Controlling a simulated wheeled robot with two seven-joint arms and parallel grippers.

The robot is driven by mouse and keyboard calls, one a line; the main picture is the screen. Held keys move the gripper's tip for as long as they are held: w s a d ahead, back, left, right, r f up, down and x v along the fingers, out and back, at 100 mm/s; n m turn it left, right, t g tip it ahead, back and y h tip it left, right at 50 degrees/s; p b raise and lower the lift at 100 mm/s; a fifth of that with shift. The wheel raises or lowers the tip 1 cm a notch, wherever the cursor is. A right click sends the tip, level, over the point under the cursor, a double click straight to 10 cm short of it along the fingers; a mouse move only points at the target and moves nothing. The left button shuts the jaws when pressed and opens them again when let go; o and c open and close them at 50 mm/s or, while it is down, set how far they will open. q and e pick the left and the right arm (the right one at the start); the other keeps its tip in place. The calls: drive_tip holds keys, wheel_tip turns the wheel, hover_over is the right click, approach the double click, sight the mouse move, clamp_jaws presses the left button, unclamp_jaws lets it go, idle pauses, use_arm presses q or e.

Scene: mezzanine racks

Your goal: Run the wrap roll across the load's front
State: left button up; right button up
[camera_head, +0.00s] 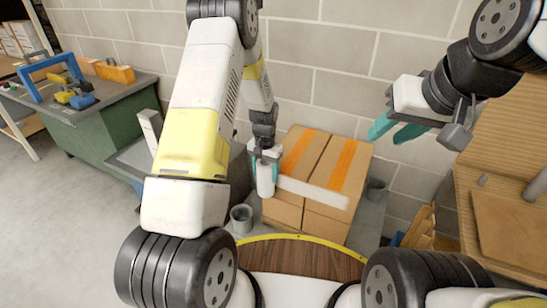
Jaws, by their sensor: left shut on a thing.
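The load is a block of brown cardboard boxes (284,213) with orange tape on top, on a grey surface against the wall. My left gripper (265,160) is shut on the upper end of a white wrap roll (265,180), held upright at the load's left front corner. A white strip of wrap (313,191) runs from beside the roll to the right across the upper front of the boxes. My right gripper (398,130) has teal fingers spread apart, empty, above and right of the load, near the wall.
A green workbench (110,130) with tools is at the left. Open floor lies at lower left.

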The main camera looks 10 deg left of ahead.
use_arm(q)
drive_tip(key=s+a, duration=0.2)
drive_tip(key=s, duration=0.4)
drive_tip(key=shift+s, duration=0.35)
idle(0.5)
